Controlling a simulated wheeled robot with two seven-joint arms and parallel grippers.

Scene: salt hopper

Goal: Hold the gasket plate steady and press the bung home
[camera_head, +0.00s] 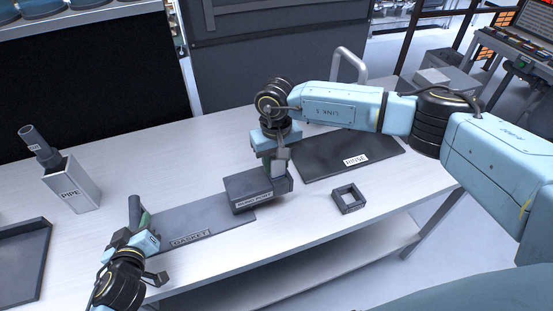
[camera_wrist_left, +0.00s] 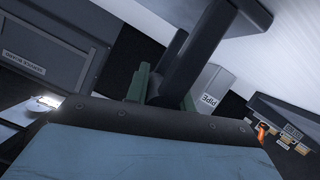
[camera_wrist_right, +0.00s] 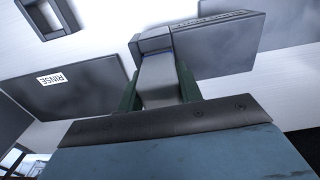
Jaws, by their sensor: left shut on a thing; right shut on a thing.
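The flat dark gasket plate (camera_head: 178,222), labelled GASKET, lies on the table with a dark upright handle (camera_head: 134,208) at its left end. My left gripper (camera_head: 143,222) is shut on this handle, which also shows between green fingers in the left wrist view (camera_wrist_left: 168,82). A dark block labelled as the bung port (camera_head: 247,190) sits at the plate's right end. My right gripper (camera_wrist_right: 158,88) is shut on the grey bung (camera_wrist_right: 157,72). The bung's wider end is against the block's right end; how deep it sits, I cannot tell.
A dark RINSE mat (camera_head: 325,160) lies behind right, with a small square frame (camera_head: 348,199) in front of it. A PIPE holder (camera_head: 73,188) with a leaning pipe and a dark tray (camera_head: 22,262) stand at left. The front middle of the table is clear.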

